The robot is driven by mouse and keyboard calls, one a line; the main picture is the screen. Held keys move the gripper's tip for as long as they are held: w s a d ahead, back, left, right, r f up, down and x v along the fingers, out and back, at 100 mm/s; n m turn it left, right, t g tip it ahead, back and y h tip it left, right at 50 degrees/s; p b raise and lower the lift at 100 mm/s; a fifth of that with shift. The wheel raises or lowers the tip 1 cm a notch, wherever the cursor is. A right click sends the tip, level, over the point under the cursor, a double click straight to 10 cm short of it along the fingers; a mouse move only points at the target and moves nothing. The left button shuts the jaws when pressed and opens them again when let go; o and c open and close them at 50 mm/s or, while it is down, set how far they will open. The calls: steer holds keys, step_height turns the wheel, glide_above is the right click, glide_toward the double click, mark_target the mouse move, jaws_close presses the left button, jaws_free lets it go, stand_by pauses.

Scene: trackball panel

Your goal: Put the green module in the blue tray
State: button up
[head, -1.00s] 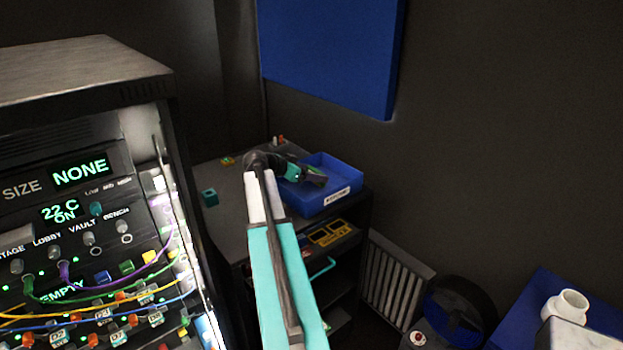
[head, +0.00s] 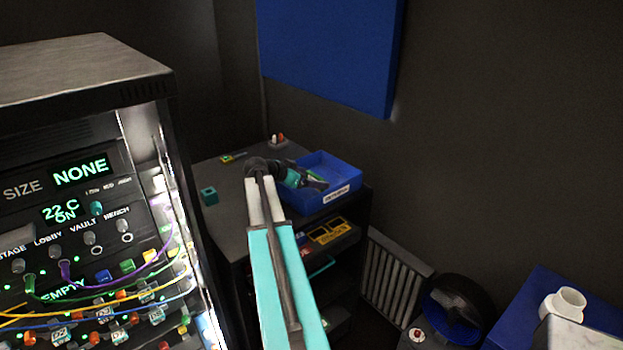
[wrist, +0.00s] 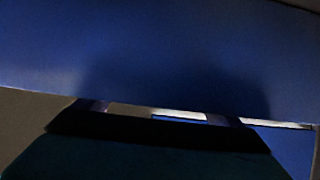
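The blue tray (head: 335,196) sits on top of the dark shelf unit, with a white label on its front. My gripper (head: 316,184) is over or inside the tray, pointing right. In the wrist view a blue surface fills the top, and the dark gripper parts along the bottom are too dim to show whether the fingers are apart or hold anything. I cannot pick out the green module with certainty. A small green and yellow piece (head: 232,157) lies at the back of the shelf top, and a teal cube (head: 209,195) stands at its left.
The instrument rack (head: 90,180) with cables and knobs stands close on the left. A small stand with red and white pieces (head: 278,140) is behind the tray. A radiator (head: 395,272) and a dark round object (head: 455,308) are at right. Some shelf top left of my arm is clear.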

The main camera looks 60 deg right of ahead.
steer(key=shift+r, duration=0.2)
steer(key=shift+w+a, duration=0.1)
steer(key=shift+a, duration=0.25)
steer(key=b+v, duration=0.3)
steer(key=v, duration=0.8)
steer(key=shift+b, duration=0.35)
steer(key=shift+a, duration=0.1)
stand_by(0.3)
